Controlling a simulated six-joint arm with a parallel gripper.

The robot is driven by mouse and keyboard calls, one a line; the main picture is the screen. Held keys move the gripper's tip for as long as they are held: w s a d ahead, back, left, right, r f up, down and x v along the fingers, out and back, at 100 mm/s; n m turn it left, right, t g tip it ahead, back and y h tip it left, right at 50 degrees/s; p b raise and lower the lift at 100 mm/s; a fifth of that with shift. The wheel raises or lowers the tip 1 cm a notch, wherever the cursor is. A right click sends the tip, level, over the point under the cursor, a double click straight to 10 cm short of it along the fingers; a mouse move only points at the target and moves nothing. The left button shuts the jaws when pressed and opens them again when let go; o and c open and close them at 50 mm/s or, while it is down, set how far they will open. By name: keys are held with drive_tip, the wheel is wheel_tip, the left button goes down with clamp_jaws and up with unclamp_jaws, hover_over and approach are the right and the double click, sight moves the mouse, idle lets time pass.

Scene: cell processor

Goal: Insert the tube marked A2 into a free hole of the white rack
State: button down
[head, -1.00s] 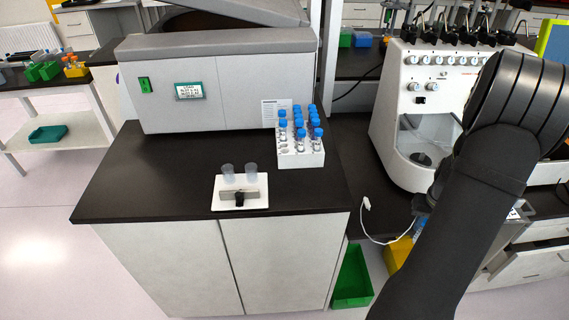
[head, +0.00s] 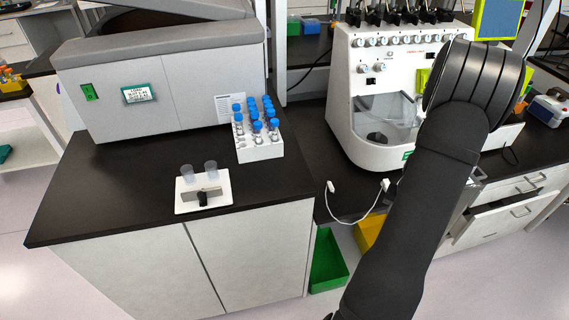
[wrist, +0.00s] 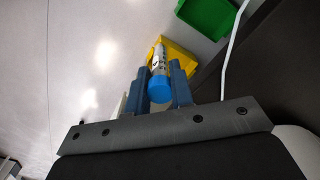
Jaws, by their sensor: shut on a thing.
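The white rack (head: 262,152) stands on the black bench beside the large grey machine. It holds several blue-capped tubes (head: 255,113), and some front holes look empty. In the wrist view my gripper (wrist: 163,92) is shut on a blue-capped tube (wrist: 159,86), with a finger on each side of it. Its cap faces the camera and its clear body with dark marking points away. I cannot read the marking. In the head view my arm hides the gripper and the held tube. They are away from the rack, to its right.
A white holder (head: 222,199) with two grey cups stands left of the rack. A white dispensing machine (head: 345,124) stands on the right. A white cable (head: 357,219) hangs at the bench. Yellow (wrist: 180,58) and green (wrist: 207,14) bins lie below.

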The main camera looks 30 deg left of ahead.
drive_tip(key=d, duration=0.7)
drive_tip(key=w+a+r+n, duration=0.1)
drive_tip(key=w+a+r, duration=0.1)
drive_tip(key=a+r, duration=0.9)
drive_tip(key=w+a+r+n, duration=0.15)
drive_tip(key=a+r, duration=0.45)
drive_tip(key=a, duration=0.9)
drive_tip(key=w+a+r+n, duration=0.1)
drive_tip(key=a+r, duration=0.8)
drive_tip(key=a, duration=0.4)
drive_tip(key=s+a+r+n, duration=0.3)
drive_tip(key=s+a+r, duration=0.3)
drive_tip(key=a+r, duration=0.5)
drive_tip(key=s+a+f, duration=0.1)
drive_tip(key=s+f, duration=0.1)
drive_tip(key=s, duration=0.3)
drive_tip(key=s+a+f, duration=0.2)
drive_tip(key=s, duration=0.4)
drive_tip(key=shift+s+a+f, duration=0.15)
drive_tip(key=shift+s+a, duration=0.1)
drive_tip(key=shift+a, duration=0.05)
drive_tip(key=shift+m, duration=0.25)
